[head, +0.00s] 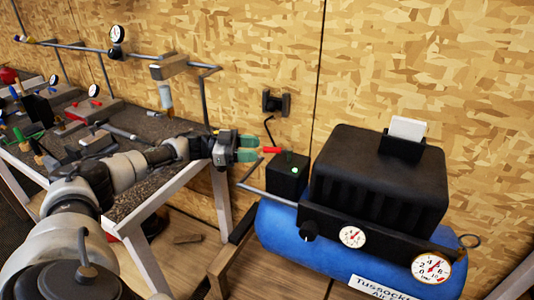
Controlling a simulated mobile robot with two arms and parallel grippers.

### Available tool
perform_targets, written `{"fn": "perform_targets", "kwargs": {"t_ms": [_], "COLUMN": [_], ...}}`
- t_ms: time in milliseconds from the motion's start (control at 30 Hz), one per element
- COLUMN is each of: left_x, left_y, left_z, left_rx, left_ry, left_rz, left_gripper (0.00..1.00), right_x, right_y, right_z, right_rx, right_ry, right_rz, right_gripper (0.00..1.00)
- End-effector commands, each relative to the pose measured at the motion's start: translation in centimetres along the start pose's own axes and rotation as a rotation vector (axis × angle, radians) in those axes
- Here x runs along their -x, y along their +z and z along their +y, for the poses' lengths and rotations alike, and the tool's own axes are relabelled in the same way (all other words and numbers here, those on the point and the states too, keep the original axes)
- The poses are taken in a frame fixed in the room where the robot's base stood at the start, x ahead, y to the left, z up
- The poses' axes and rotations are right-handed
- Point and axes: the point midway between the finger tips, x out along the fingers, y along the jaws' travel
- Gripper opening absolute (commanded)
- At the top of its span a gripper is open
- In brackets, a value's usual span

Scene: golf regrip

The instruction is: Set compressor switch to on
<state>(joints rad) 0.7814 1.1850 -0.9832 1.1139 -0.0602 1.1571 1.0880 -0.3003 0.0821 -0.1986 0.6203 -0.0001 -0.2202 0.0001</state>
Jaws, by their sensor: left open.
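The compressor has a blue tank (278,228) and a ribbed black housing (375,190), and stands at the right. A small black box (287,178) at its left end carries a red lever (272,150) and a green dot, which I take to be the switch. The red lever points left, toward my left gripper (248,149). That gripper has green fingertips, is open, and is just left of the lever's end; I cannot tell whether they touch. My right gripper is not in view.
A workbench (150,125) with tools and red-grey blocks stands at the left under my arm. A wall socket (276,102) is behind the black box. Gauges (352,237) and a black knob (308,230) sit on the compressor's front.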

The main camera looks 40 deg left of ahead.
Motion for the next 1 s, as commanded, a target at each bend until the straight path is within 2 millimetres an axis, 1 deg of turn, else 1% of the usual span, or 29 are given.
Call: {"fn": "perform_targets", "kwargs": {"t_ms": [33, 100, 200, 300, 433, 633, 667, 700, 767, 800, 867, 900, 933, 1000], "left_x": [1.2, 2.3, 3.7, 4.5, 4.9, 4.9, 4.9, 4.8, 4.3, 3.8, 2.6, 1.6, 0.9, -1.0], "left_y": [0.4, 0.3, 0.2, 0.1, 0.0, 0.0, 0.0, 0.0, 0.2, 0.4, 0.8, 1.1, 1.4, 1.9], "left_z": [0.0, 0.0, 0.0, 0.0, 0.0, 0.0, 0.0, 0.0, 0.2, 0.5, 1.2, 1.6, 2.1, 3.2], "left_rx": [0.0, 0.0, 0.001, 0.002, 0.002, 0.002, 0.002, 0.003, 0.01, 0.018, 0.04, 0.055, 0.069, 0.108], "left_ry": [-0.004, -0.003, -0.002, -0.002, 0.0, 0.0, 0.0, 0.001, 0.004, 0.007, 0.013, 0.015, 0.018, 0.023], "left_rz": [-0.003, -0.002, 0.0, 0.001, 0.002, 0.002, 0.002, 0.003, 0.011, 0.021, 0.045, 0.062, 0.077, 0.117], "left_gripper": [0.43, 0.43, 0.43, 0.43, 0.43, 0.43, 0.39, 0.33, 0.23, 0.17, 0.08, 0.02, 0.0, 0.0], "right_x": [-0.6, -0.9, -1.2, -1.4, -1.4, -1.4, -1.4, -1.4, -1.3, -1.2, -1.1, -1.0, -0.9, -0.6], "right_y": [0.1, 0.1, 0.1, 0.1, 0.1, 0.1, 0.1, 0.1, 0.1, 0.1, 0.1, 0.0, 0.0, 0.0], "right_z": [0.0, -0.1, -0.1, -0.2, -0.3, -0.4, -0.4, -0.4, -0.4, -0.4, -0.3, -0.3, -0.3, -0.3], "right_rx": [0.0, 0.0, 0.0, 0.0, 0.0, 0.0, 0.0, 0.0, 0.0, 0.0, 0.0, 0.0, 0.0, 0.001], "right_ry": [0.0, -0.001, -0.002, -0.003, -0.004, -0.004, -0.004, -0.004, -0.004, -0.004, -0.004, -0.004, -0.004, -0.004], "right_rz": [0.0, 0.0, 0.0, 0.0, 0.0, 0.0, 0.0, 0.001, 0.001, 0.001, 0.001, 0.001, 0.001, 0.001], "right_gripper": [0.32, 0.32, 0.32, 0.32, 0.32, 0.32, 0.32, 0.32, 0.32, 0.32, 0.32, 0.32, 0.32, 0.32]}}
